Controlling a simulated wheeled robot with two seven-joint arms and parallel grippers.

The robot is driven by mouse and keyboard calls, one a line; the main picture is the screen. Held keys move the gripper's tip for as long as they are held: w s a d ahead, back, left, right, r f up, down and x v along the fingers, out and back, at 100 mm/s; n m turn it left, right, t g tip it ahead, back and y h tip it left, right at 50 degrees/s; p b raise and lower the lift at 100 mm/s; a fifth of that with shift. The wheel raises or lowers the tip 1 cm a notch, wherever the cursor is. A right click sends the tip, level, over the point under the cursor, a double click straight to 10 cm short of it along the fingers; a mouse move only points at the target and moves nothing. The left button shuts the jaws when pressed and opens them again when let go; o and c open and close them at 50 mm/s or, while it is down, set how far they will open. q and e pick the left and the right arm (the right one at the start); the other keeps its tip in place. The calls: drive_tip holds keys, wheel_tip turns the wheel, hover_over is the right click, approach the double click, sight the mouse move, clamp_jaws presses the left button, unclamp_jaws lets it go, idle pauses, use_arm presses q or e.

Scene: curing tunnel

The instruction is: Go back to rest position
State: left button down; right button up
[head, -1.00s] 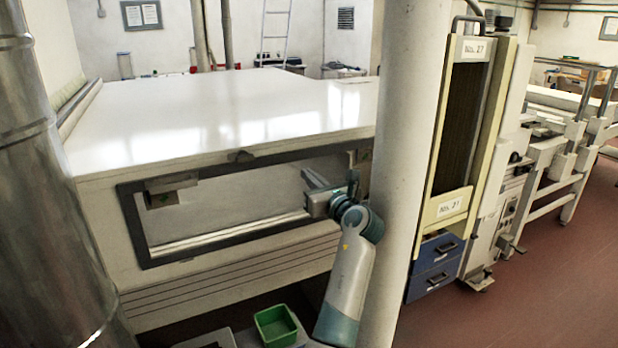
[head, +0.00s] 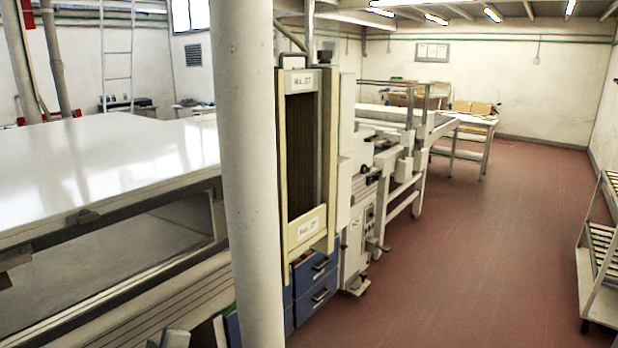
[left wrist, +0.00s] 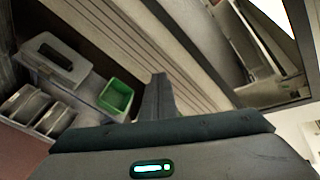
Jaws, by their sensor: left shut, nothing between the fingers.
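My left gripper (left wrist: 158,90) shows in the left wrist view, with its fingers together and nothing between them. It hangs in front of the ribbed pale side of the curing tunnel, apart from the green tray (left wrist: 117,97). In the head view only small pale and dark pieces at the bottom edge may belong to my left arm; its fingers cannot be made out there. My right gripper is in neither view. The white-topped tunnel (head: 110,160) with its dark-framed opening stands at the left of the head view.
A thick pale column (head: 248,180) stands close in front of the tunnel. Behind it are a cream rack (head: 312,232) and blue drawers (head: 318,290). A slatted cart (head: 602,290) is at the right edge. The red floor (head: 470,270) between is clear.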

use_arm(q)
drive_tip(key=s+d+f+n+g+h, duration=0.1)
drive_tip(key=s+f+n+h, duration=0.1)
drive_tip(key=s+f, duration=0.35)
drive_tip(key=s+d+f+n+h, duration=0.1)
drive_tip(key=s+d+f+n, duration=0.1)
drive_tip(key=s+f+n, duration=0.3)
drive_tip(key=s+d+f+n+g+h, duration=0.2)
drive_tip(key=s+d, duration=0.2)
drive_tip(key=s, duration=0.6)
drive_tip(key=s+d+f+n+g+h, duration=0.1)
drive_tip(key=s+d+f+n+h, duration=0.15)
drive_tip(key=s, duration=0.65)
drive_tip(key=s+d+f+n+g+h, duration=0.2)
drive_tip(key=s+d, duration=0.2)
drive_tip(key=s, duration=0.6)
wheel_tip(320, 180, down, 30)
drive_tip(key=g+b, duration=0.1)
drive_tip(key=b, duration=0.2)
drive_tip(key=s+a+f+g+b, duration=0.1)
drive_tip(key=s+a+f+b, duration=0.1)
drive_tip(key=s+f, duration=1.7)
drive_tip(key=shift+a+f+b, duration=0.3)
drive_tip(key=shift+a+f, duration=0.1)
drive_tip(key=shift+f, duration=0.35)
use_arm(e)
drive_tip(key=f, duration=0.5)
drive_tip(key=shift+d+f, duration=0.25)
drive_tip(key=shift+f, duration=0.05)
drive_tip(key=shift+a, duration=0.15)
